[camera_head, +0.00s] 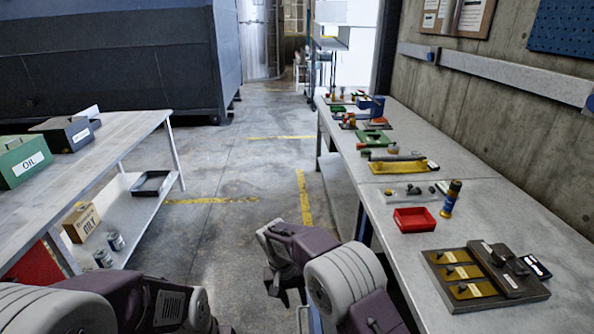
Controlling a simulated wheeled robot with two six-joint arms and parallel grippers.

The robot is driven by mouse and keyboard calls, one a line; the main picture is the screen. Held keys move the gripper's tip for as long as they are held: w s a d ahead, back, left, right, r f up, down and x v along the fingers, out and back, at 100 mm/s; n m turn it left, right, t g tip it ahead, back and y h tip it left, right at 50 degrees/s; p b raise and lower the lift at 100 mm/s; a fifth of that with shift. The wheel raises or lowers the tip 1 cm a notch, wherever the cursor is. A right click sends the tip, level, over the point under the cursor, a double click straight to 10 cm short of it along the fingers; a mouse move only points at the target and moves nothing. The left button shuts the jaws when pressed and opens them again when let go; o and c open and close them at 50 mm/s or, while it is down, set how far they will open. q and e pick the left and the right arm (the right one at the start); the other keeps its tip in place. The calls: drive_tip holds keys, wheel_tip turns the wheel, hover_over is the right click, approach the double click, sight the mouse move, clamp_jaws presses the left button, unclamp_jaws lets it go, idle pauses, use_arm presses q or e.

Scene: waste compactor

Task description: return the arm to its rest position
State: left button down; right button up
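My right arm comes up from the bottom edge, right of the middle, and bends over the floor between the two tables. Its gripper (278,272) is at the arm's far end, left of the right table and touching nothing that I can see. Its fingers are too dark and too turned away to show whether they are open or shut. My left arm lies low across the bottom left corner, near the left table. Its gripper is below the picture or hidden by the arm.
The right workbench (480,205) holds a red tray (414,220), a brown fixture (466,275), a standing cylinder (451,199) and several tools. The floor between is clear.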

drive_tip(key=s+d+r+m+y+p, duration=0.1)
drive_tip(key=s+d+r+m, duration=0.15)
drive_tip(key=d+r, duration=1)
drive_tip(key=s+d+f, duration=0.3)
drive_tip(key=s, duration=0.4)
drive_tip(key=s+d+f+n+t+y, duration=0.1)
drive_tip(key=s+d+f, duration=0.2)
drive_tip(key=s, duration=0.5)
drive_tip(key=shift+s+d+f+p, duration=0.3)
drive_tip(key=shift+d+f+p, duration=0.05)
